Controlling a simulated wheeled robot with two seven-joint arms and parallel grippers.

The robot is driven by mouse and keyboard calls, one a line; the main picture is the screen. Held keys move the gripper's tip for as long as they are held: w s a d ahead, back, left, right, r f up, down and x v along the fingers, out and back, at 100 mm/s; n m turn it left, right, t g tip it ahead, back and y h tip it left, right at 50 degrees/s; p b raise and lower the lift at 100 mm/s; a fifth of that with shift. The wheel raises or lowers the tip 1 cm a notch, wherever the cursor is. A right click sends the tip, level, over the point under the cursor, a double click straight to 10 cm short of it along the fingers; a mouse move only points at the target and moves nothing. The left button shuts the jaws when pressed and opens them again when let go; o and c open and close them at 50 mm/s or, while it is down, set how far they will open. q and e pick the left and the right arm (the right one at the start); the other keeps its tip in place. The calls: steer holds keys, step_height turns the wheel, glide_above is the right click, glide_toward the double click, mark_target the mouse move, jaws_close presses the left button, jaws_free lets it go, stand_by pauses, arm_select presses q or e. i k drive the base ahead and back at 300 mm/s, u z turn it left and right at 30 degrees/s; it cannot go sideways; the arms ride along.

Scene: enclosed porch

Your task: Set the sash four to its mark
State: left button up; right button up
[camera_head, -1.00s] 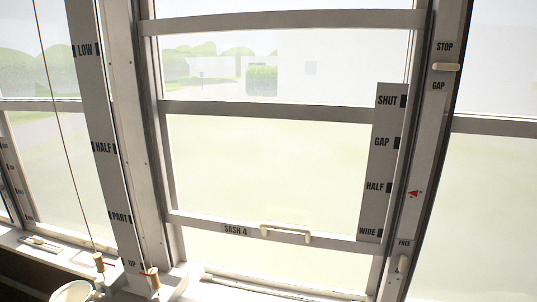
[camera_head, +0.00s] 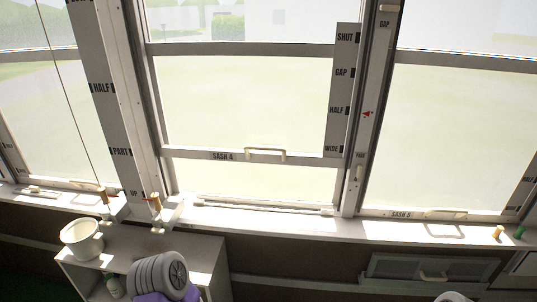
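Sash 4 (camera_head: 224,156) is the middle window's lower sash, with a cream handle (camera_head: 265,152) on its bottom rail. The rail stands raised above the sill, level with about WIDE on the scale board (camera_head: 343,90), which reads SHUT, GAP, HALF, WIDE downward. A red arrow mark (camera_head: 367,114) is on the right jamb, at about the height of HALF. A cream catch (camera_head: 359,173) sits below the word FREE on that jamb; another (camera_head: 389,7) is near GAP at the picture's top. Neither gripper shows.
A white rod (camera_head: 260,205) lies along the sill. A cream pot (camera_head: 82,238) stands on a low cabinet (camera_head: 200,250) at the left. Sash 5 (camera_head: 401,215) is to the right, with a vent (camera_head: 430,270) below. My grey arm parts show at the bottom edge.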

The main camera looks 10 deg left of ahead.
mark_target(350, 38)
steer(key=z, duration=0.8)
steer(key=i, duration=0.6)
steer(key=u, duration=1)
